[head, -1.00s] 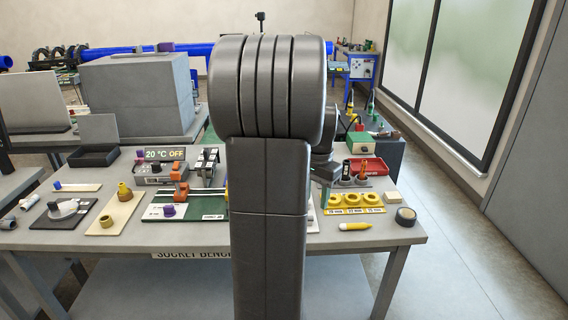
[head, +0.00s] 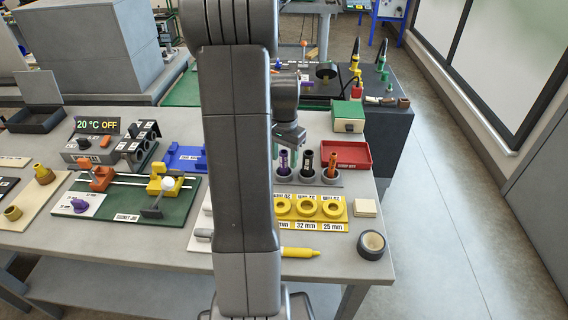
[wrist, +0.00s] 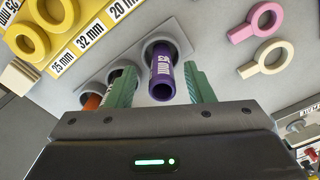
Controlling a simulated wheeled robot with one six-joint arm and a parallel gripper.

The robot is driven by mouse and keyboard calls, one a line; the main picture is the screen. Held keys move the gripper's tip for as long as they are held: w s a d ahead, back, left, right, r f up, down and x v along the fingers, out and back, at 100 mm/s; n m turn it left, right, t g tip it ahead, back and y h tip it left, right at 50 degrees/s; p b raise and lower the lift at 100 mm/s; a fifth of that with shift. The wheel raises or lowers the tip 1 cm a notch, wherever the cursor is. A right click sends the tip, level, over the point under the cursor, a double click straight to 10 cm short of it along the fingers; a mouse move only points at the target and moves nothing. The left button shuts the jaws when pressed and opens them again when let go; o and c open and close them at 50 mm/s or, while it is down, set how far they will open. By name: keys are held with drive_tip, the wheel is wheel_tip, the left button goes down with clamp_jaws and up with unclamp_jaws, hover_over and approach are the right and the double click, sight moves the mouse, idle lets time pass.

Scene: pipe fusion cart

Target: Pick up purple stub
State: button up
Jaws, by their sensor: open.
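The purple stub (wrist: 162,80) stands upright in a grey round cup, with white lettering on its side. It also shows in the head view (head: 284,162), at the left of a row of three stubs. My gripper (wrist: 160,78) is open, with one green finger on each side of the purple stub in the wrist view. A gap shows between the stub and each finger. The stub's lower end is hidden in the cup.
A black stub (head: 307,163) and an orange stub (head: 332,164) stand close beside it. A red tray (head: 346,154) lies behind on the right. A yellow ring rack (head: 340,220) is in front. A tape roll (head: 372,245) sits near the bench's right corner.

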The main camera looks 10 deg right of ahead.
sight(284, 162)
drive_tip(key=shift+w+f, duration=0.1)
drive_tip(key=shift+f, duration=1.45)
drive_tip(key=shift+c, duration=0.2)
clamp_jaws()
drive_tip(key=shift+r, duration=0.1)
